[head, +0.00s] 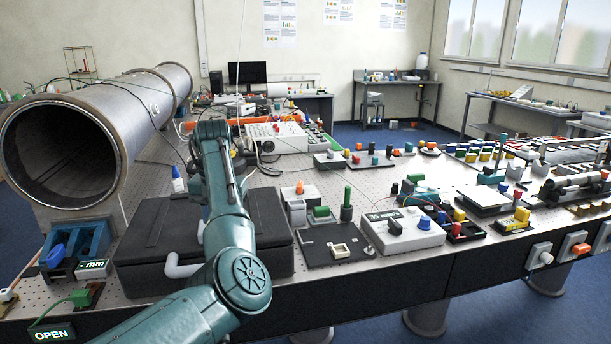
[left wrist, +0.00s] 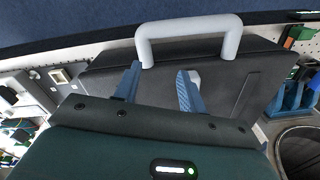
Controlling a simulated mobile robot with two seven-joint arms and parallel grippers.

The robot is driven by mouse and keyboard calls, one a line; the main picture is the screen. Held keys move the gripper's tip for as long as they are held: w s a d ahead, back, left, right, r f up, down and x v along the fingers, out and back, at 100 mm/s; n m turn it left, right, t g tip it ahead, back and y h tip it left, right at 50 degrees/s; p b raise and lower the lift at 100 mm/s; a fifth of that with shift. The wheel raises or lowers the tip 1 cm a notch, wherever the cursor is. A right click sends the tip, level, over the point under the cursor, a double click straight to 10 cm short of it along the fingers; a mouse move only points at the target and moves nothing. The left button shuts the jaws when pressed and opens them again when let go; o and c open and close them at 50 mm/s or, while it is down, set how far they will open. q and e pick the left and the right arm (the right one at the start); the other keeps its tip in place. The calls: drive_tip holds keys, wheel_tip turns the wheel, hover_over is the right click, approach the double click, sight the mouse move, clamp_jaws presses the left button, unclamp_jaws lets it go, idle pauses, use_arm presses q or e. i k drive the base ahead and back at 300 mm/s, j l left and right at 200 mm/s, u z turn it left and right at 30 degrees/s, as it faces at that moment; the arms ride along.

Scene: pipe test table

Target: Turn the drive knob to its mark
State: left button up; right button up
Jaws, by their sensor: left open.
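A white control box (head: 403,232) with printed markings on its front part stands near the table's front edge, right of centre. It carries a black knob (head: 395,226) and a blue knob (head: 425,222). I cannot tell which knob is the drive knob, and no mark is readable. My left arm rises from the bottom of the head view, left of the box, and hides its gripper there. In the left wrist view my left gripper (left wrist: 158,82) is open and empty over the black case (left wrist: 235,90). My right gripper is not in view.
The black case (head: 150,235) with a pale handle (head: 183,268) lies under my left arm. A large metal pipe (head: 120,115) fills the left side. A black plate (head: 320,247) with a green post lies beside the control box. Several small coloured parts crowd the right side.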

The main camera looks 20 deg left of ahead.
sight(300, 190)
drive_tip(key=i, duration=1.65)
